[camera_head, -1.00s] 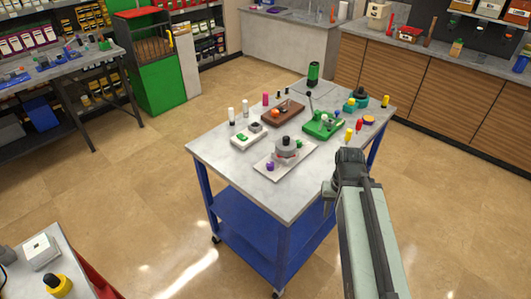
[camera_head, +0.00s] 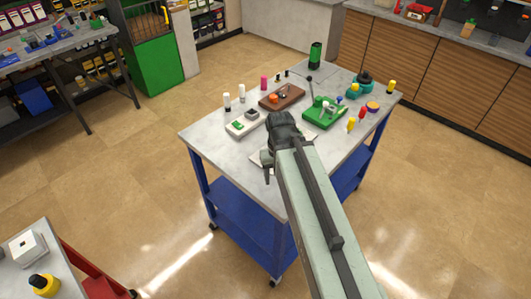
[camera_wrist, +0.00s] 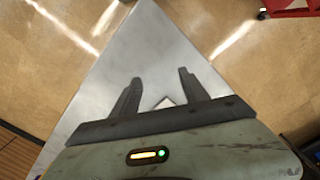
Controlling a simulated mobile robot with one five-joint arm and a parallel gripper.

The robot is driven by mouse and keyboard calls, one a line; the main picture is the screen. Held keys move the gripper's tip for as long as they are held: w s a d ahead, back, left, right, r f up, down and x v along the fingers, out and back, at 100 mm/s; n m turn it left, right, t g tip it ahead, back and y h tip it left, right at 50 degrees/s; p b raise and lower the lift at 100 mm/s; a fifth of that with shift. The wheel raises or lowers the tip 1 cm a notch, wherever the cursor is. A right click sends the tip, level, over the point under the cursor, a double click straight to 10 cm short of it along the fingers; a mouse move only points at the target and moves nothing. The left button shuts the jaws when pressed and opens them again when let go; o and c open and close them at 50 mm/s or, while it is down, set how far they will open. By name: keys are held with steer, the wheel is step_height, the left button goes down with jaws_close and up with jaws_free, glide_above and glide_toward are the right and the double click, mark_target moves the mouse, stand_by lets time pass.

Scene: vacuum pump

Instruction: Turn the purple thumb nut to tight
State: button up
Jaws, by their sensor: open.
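The purple thumb nut and the grey pump are hidden behind my arm in the head view and are not seen in the wrist view. Part of the pale plate (camera_head: 255,159) that bears them shows left of my gripper. My gripper (camera_wrist: 158,78) is open and empty, its two dark fingers apart over the bare grey tabletop. A small pale corner, probably of the plate (camera_wrist: 165,103), shows between the fingers near their base. In the head view a dark finger (camera_head: 267,174) points down beside the plate.
The grey-topped cart (camera_head: 205,140) has a blue lower frame. Behind my arm stand a white device (camera_head: 246,123), a brown block (camera_head: 282,97), a green device (camera_head: 324,112), and several coloured bottles. The near left part of the cart top is clear. A red-sided bench (camera_head: 75,262) stands at lower left.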

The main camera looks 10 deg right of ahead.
steer(key=w+r+n+p, duration=0.1)
steer(key=w+n, duration=0.3)
steer(key=w+r+n+p, duration=0.1)
steer(key=w+r+n, duration=0.1)
steer(key=w+n, duration=0.3)
steer(key=w+r+n+p, duration=0.1)
steer(key=w+n+p, duration=0.1)
steer(key=w+n, duration=0.3)
steer(key=shift+w+a+r, duration=0.2)
steer(key=shift+w+a, duration=0.05)
step_height(320, 180, down, 8)
steer(key=b, duration=0.8)
steer(key=shift+s, duration=0.1)
